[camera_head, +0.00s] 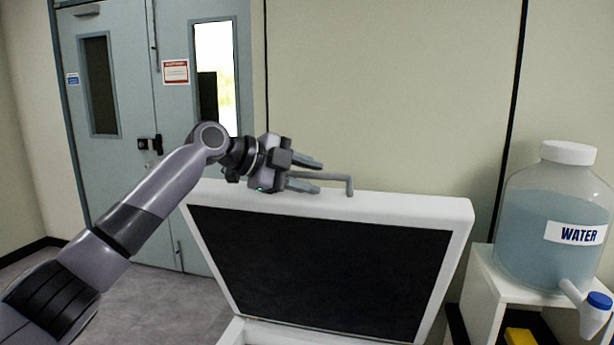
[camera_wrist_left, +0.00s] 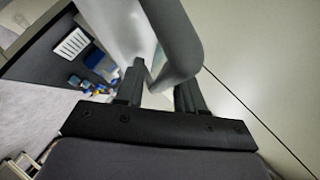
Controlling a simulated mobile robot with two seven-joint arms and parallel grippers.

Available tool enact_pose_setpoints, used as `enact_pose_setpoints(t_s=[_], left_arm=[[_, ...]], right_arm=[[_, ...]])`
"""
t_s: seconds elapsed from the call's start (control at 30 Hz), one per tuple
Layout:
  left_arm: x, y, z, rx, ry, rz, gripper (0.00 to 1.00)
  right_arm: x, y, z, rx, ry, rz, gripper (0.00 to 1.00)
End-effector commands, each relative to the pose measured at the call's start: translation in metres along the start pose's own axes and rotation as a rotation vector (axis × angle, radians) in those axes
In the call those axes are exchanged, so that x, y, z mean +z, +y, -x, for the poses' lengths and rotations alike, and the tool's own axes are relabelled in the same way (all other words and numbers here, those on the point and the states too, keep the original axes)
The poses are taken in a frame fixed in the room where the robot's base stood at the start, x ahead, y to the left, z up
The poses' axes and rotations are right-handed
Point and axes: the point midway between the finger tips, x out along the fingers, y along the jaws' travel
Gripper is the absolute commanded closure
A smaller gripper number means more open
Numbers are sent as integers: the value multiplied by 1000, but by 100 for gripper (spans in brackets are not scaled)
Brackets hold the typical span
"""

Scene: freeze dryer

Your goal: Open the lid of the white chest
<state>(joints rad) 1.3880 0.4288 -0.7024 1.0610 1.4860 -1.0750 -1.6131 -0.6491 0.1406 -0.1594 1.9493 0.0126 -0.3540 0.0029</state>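The white chest's lid (camera_head: 459,225) stands raised and tilted back in the head view, its dark inner panel (camera_head: 320,268) facing me. A strip of the white chest body (camera_head: 262,333) shows at the bottom edge. A grey bar handle (camera_head: 349,184) sticks up at the lid's top edge. My left gripper (camera_head: 312,175) is at this handle, its two fingers spread apart. In the left wrist view the handle (camera_wrist_left: 176,40) reaches in between the open fingers (camera_wrist_left: 160,88); I cannot tell whether it touches either one. My right gripper is not in view.
At the right, a large water bottle (camera_head: 550,215) with a tap stands on a white shelf (camera_head: 490,290), close to the lid. A yellow object (camera_head: 520,337) lies below. Grey double doors (camera_head: 125,200) stand behind on the left, with clear floor (camera_head: 165,310) in front.

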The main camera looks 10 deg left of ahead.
Motion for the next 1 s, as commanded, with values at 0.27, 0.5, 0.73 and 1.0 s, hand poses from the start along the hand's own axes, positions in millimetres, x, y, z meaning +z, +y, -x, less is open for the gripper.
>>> enact_pose_setpoints(t_s=[0.27, 0.5, 0.73, 1.0], left_arm=[[2, 2, 26, -2, -3, -2, 61], [1, 1, 62, -2, -1, 0, 61], [0, 0, 72, 0, 0, 0, 61], [0, 0, 72, 0, 0, 0, 61]], right_arm=[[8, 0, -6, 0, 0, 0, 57], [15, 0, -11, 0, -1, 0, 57], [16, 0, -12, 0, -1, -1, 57], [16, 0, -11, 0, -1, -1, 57]])
